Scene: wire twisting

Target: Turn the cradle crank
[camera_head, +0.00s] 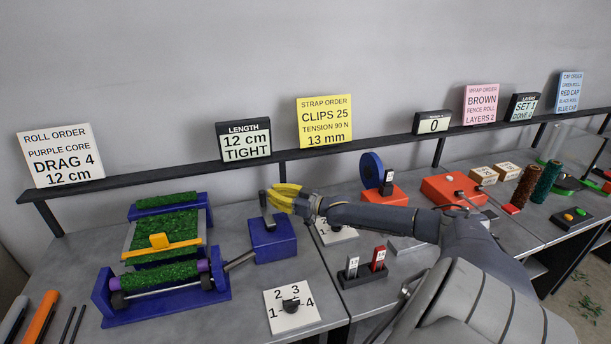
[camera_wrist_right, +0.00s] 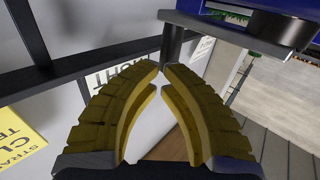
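The cradle (camera_head: 163,282) is a blue frame with green turf-like rolls and a shaft leading right to a blue crank box (camera_head: 272,240). The dark upright crank handle (camera_head: 264,203) stands at that box's left side, and a dark post shows in the right wrist view (camera_wrist_right: 172,42). My right gripper (camera_head: 272,194) has yellow ribbed fingers right at the handle. In the right wrist view its fingertips (camera_wrist_right: 161,66) nearly meet at the post's lower end; whether they grip it is unclear. My left gripper is not in view.
A numbered dial plate (camera_head: 291,309) lies in front of the crank box. A black rail (camera_head: 190,171) with order signs runs behind. A red-based blue reel (camera_head: 372,168) and a small black holder (camera_head: 364,273) stand to the right. Coloured sticks lie at the lower left.

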